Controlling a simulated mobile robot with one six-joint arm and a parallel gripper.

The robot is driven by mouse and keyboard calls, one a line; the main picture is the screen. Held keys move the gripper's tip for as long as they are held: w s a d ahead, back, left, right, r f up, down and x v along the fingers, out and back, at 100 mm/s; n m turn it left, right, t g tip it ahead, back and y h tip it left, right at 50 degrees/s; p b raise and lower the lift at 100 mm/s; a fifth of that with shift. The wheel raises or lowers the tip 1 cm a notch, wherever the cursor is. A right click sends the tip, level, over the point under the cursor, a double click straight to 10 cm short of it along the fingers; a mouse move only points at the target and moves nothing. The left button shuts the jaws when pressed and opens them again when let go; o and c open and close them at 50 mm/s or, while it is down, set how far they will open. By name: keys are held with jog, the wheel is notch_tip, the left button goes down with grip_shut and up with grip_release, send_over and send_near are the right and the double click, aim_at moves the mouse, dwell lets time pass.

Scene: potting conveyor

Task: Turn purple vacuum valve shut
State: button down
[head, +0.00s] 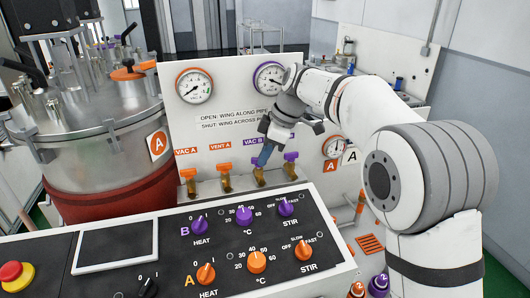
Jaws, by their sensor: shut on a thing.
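The purple vacuum valve (257,162) is on the white panel under the purple "VAC B" label (252,142), with a brass body below its wing. My gripper (264,156) reaches down from the upper right and is shut on the valve's wing. The fingers hide most of the wing, so I cannot tell whether it lies along or across the pipe. The purple-rimmed gauge (269,78) above is partly covered by my arm.
Another purple valve (291,158) stands close to the right. Orange valves (188,174) (223,169) stand to the left. The knobbed control panel (230,245) lies in front. A large steel vessel (95,120) stands at the left.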

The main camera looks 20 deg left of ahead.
jog(key=shift+f+n+g, duration=0.3)
jog(key=shift+f+n, duration=0.05)
jog(key=shift+n, duration=0.15)
jog(key=c, duration=1.5)
grip_release()
jog(key=shift+s, duration=0.15)
jog(key=shift+c, duration=0.2)
jog(key=shift+o, duration=0.2)
jog(key=shift+w+a, duration=0.15)
jog(key=shift+w, duration=0.1)
jog(key=shift+s+r, duration=0.1)
jog(key=shift+r, duration=0.2)
jog(key=shift+d+r, duration=0.2)
jog(key=shift+r, duration=0.05)
jog(key=w+d+r+b, duration=0.1)
jog(key=w+d+b, duration=0.1)
jog(key=w+d, duration=0.4)
jog(key=d, duration=0.5)
jog(key=shift+d+r, duration=0.25)
jog(key=shift+r, duration=0.1)
